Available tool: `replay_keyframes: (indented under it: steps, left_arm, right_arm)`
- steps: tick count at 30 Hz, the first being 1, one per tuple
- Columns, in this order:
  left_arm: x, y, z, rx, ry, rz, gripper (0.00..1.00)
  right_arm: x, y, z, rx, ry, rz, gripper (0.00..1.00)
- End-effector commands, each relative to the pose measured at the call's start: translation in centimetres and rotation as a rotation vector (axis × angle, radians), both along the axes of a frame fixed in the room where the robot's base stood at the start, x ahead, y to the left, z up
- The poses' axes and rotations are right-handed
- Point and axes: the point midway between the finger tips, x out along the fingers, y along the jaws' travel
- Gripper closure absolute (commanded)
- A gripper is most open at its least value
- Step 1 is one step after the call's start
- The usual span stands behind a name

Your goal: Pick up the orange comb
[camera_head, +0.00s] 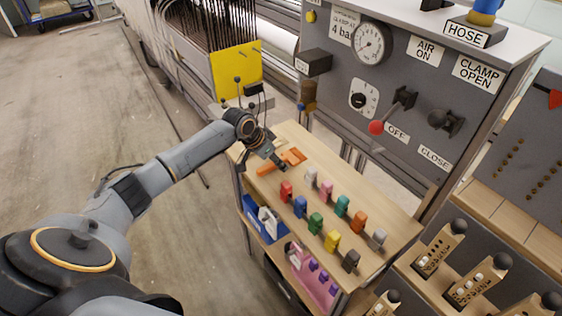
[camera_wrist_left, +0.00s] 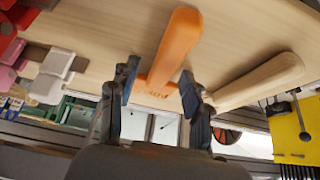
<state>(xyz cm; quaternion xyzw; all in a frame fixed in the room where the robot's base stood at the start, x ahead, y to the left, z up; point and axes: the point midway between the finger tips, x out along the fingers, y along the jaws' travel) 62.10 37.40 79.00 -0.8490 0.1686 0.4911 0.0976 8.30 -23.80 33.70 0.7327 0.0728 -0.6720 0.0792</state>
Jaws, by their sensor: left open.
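The orange comb (camera_head: 295,156) lies at the far left end of the wooden table top, partly covered by my left gripper (camera_head: 279,163). In the left wrist view the orange comb (camera_wrist_left: 178,45) shows its rounded handle pointing up in the picture. My left gripper (camera_wrist_left: 158,88) is open there, with one finger on each side of the comb's narrower orange part. I see gaps beside the fingers, but whether either touches the comb I cannot tell. My right gripper is in neither view.
Several coloured clips, such as a red one (camera_head: 286,190), stand in rows on the table (camera_head: 390,213). A pale wooden handle (camera_wrist_left: 258,82) lies right of the gripper in the wrist view. A grey control panel (camera_head: 335,90) and a yellow plate (camera_head: 235,70) rise behind.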

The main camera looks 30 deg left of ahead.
Motion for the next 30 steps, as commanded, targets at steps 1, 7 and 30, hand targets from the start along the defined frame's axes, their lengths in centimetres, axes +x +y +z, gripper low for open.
replay_keyframes:
  steps: [1,7,30]
  left_arm:
    - [0.0,0.0,-0.1,0.000,0.002,0.001,0.52]
    - [-0.1,0.0,-0.2,0.001,0.003,0.000,0.91]
    - [-0.6,0.2,4.1,0.004,0.001,-0.002,1.00]
  right_arm:
    - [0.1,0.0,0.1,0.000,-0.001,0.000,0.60]
    - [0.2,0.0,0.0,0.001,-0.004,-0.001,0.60]
    - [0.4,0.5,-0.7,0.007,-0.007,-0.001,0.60]
